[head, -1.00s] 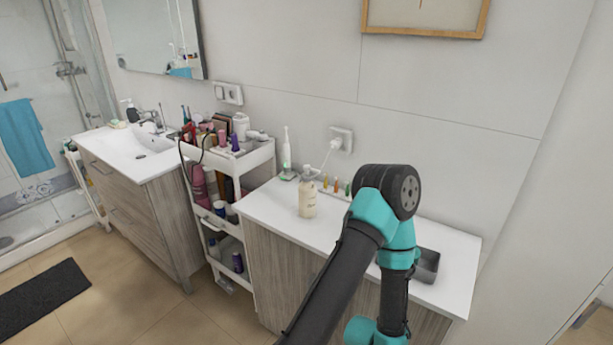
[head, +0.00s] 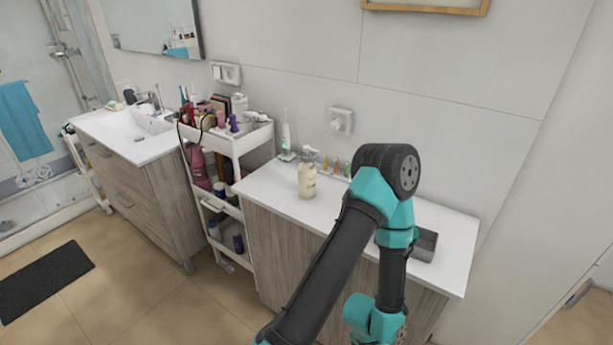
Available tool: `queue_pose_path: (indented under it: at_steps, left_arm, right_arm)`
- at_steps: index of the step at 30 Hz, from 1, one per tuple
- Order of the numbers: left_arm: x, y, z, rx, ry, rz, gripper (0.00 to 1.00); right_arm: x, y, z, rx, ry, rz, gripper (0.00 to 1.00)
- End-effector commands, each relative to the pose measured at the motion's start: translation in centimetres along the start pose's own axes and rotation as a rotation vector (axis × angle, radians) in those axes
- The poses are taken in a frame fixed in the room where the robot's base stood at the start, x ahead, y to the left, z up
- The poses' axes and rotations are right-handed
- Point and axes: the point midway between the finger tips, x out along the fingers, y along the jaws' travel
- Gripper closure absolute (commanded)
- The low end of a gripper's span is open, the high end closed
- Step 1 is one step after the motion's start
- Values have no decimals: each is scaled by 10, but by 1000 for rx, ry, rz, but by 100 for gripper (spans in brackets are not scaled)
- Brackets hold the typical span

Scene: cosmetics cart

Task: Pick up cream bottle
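A cream-coloured pump bottle (head: 307,182), which I take to be the cream bottle, stands upright on the white counter (head: 262,188) in the head view. It is left of my bent arm, and nothing touches it. One black and teal arm of mine rises from the bottom edge and bends at an elbow right of the bottle. Its forearm drops back to the bottom of the picture. I see no gripper fingers; neither gripper is in view.
A grey tray (head: 426,246) sits behind my arm on the counter. Several small coloured vials (head: 336,165) and an electric toothbrush (head: 286,140) stand at the wall. A crowded white cart (head: 235,143) is left of the counter. The counter's front left is clear.

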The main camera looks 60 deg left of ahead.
Motion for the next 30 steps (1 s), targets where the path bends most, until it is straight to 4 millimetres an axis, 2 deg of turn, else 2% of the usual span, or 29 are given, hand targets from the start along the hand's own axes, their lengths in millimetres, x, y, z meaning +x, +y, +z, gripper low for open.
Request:
queue_pose_path:
  at_steps: [2, 24, 30]
  left_arm:
    - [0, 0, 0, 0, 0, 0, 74]
    - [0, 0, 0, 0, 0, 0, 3]
    - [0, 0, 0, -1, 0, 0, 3]
  right_arm:
    - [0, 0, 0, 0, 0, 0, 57]
    - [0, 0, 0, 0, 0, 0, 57]
    - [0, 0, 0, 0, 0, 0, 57]
